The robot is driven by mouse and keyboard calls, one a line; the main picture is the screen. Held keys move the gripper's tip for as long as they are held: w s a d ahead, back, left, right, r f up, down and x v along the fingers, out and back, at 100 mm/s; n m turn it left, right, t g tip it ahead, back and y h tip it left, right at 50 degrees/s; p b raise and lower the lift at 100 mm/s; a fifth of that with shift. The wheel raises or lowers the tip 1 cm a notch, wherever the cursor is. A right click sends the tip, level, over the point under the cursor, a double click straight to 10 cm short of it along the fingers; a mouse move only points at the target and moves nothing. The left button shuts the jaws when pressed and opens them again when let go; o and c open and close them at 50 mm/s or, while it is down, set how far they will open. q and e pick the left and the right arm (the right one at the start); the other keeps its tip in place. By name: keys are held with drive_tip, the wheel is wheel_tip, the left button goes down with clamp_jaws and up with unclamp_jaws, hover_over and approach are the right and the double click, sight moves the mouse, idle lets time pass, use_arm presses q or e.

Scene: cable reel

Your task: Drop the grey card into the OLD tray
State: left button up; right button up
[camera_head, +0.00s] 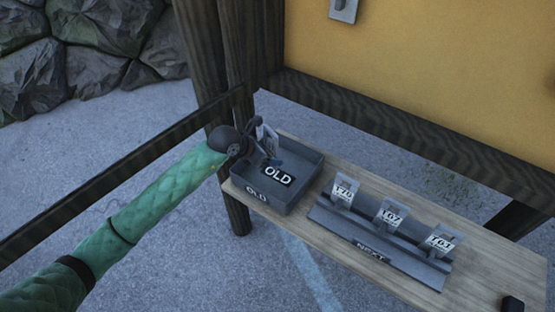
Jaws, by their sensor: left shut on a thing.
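The OLD tray (308,192) is a dark grey open box on the left end of a wooden shelf, with OLD labels on its floor and front. My left gripper (262,150) is over the tray's back left part, shut on the grey card (269,138). The card is held roughly upright, seen at a steep angle; its lettering is not readable. I cannot tell whether its lower edge touches the tray. My right gripper is not in view.
A grey NEXT rack (375,248) holding several upright labelled cards stands right of the tray on the wooden shelf (475,285). Dark wooden posts and a rail (125,172) stand near my left arm. A small black object (512,303) lies at lower right.

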use_arm(q)
drive_tip(key=shift+w+d+r+m, duration=0.15)
drive_tip(key=shift+w+m, duration=0.1)
drive_tip(key=shift+m, duration=0.15)
drive_tip(key=shift+s+d+r+m+g+h, duration=0.1)
drive_tip(key=shift+s+r+m+g+h, duration=0.05)
drive_tip(key=shift+r+m+g, duration=0.15)
drive_tip(key=shift+s+r+m+g+h, duration=0.1)
drive_tip(key=shift+r+m+g+h, duration=0.05)
drive_tip(key=shift+m+g, duration=0.25)
drive_tip(key=shift+w+f, duration=0.2)
drive_tip(key=shift+f, duration=0.2)
drive_tip(key=shift+s+f, duration=0.15)
drive_tip(key=shift+f, duration=0.4)
wheel_tip(320, 180, down, 3)
drive_tip(key=shift+r+b, duration=0.15)
drive_tip(key=shift+b, duration=0.35)
drive_tip(key=shift+f, duration=0.8)
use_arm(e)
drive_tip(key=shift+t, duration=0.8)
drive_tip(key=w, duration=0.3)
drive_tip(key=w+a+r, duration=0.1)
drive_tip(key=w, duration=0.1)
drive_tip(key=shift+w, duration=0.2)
